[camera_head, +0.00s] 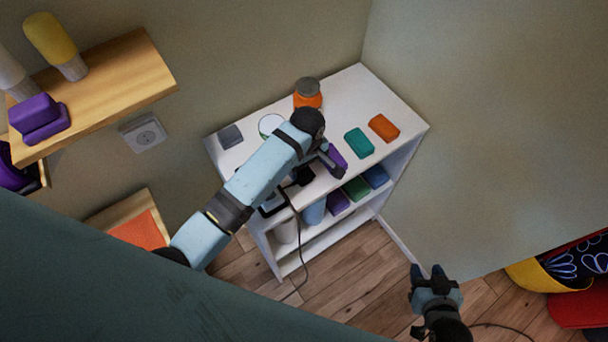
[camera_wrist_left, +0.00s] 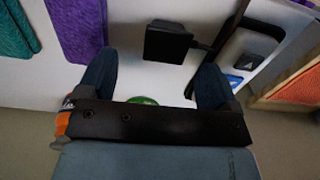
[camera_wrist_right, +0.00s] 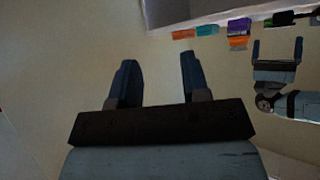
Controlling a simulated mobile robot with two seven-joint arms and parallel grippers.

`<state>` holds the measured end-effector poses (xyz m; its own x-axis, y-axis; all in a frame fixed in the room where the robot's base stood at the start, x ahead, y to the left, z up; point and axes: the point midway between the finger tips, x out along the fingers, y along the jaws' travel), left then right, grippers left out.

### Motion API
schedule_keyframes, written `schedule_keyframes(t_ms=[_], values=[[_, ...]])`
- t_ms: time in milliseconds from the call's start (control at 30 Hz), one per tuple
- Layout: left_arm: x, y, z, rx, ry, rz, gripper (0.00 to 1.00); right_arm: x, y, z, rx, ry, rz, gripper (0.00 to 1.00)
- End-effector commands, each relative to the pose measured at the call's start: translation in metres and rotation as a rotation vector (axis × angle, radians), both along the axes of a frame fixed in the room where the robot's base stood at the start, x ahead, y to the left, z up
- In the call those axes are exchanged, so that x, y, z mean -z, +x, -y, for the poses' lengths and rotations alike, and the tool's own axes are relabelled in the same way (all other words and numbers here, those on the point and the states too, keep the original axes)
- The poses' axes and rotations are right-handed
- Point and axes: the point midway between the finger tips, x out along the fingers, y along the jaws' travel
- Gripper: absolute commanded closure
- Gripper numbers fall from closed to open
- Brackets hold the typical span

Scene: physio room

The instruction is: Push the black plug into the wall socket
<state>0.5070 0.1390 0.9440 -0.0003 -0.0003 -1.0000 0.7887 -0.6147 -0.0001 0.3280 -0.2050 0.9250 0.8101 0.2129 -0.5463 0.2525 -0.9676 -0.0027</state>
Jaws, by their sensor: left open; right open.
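The black plug (camera_wrist_left: 167,42) lies on the white shelf unit's top (camera_head: 345,95). In the left wrist view it is just beyond my left gripper's (camera_wrist_left: 155,80) fingertips, roughly between their lines. My left gripper is open and empty, low over the shelf top. In the head view the plug (camera_head: 303,175) is partly covered by my left arm, and its black cord (camera_head: 304,235) hangs over the front edge. My right gripper (camera_head: 432,273) is open and empty, off to the right.
A bottle with an orange base (camera_head: 307,93) stands at the back. A wooden wall shelf (camera_head: 120,75) juts out above the socket.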

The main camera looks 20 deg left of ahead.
Motion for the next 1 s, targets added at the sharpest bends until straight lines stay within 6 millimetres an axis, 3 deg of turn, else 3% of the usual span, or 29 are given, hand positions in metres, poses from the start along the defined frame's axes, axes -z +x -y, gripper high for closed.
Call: schedule_keyframes(t_ms=[267, 633, 1000], values=[[0.003, -0.001, -0.001, 0.0, 0.001, -0.002, 0.15, -0.001, 0.0, 0.0, 0.001, 0.0, 0.0, 0.57], [0.049, -0.006, -0.006, 0.001, 0.001, -0.001, 0.15, -0.005, -0.002, -0.001, 0.032, 0.024, -0.019, 0.57], [0.052, -0.006, -0.006, 0.0, 0.001, -0.001, 0.15, -0.001, -0.002, 0.0, 0.032, 0.021, -0.025, 0.57]])
